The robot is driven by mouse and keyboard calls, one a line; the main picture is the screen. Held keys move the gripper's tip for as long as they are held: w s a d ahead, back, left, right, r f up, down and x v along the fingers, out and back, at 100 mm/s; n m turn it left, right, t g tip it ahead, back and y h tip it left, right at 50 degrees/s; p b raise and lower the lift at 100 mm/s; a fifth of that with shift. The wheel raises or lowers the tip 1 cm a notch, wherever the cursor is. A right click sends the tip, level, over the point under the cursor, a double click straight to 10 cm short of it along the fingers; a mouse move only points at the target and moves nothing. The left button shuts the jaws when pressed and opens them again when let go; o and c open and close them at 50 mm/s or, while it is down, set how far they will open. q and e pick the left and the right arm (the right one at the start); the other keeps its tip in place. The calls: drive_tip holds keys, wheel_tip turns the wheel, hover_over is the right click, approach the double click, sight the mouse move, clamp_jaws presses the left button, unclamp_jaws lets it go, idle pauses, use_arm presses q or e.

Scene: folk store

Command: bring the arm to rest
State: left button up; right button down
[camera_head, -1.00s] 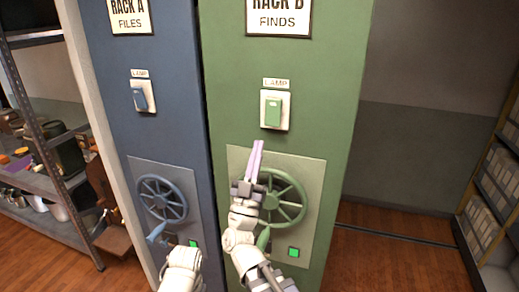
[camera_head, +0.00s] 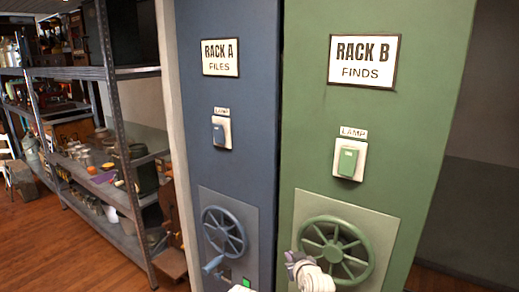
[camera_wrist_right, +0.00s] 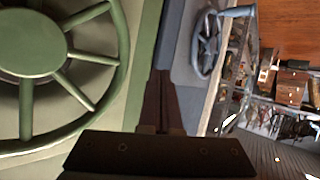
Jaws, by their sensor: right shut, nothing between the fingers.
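My right gripper (camera_head: 291,257) shows at the bottom of the head view, in front of the green rack B (camera_head: 400,130) and just left of its green handwheel (camera_head: 337,250). In the right wrist view its dark fingers (camera_wrist_right: 160,85) are shut with nothing between them. The green wheel (camera_wrist_right: 32,40) fills the left of that view, beside the fingers. Only a small white part of my left arm shows at the bottom edge of the head view. My left gripper is out of the picture.
The blue rack A (camera_head: 262,120) stands left of rack B, with its own blue handwheel (camera_head: 223,232). Each rack has a lamp switch, the green one (camera_head: 348,160) and the blue one (camera_head: 220,132). Metal shelves (camera_head: 118,130) with jars stand at left over wooden floor.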

drive_tip(key=s+d+f+m+g+h, duration=0.1)
drive_tip(key=s+d+f+m+g, duration=0.1)
drive_tip(key=s+d+f+g, duration=0.5)
drive_tip(key=s+f+m+g+h, duration=0.2)
drive_tip(key=s+f+g, duration=0.35)
drive_tip(key=s, duration=0.55)
drive_tip(key=s+a+n, duration=0.4)
drive_tip(key=s+a, duration=0.2)
drive_tip(key=a, duration=0.5)
drive_tip(key=shift+g+h, duration=0.35)
drive_tip(key=shift+h, duration=0.05)
drive_tip(key=shift+d+f, duration=0.1)
drive_tip(key=shift+d, duration=0.05)
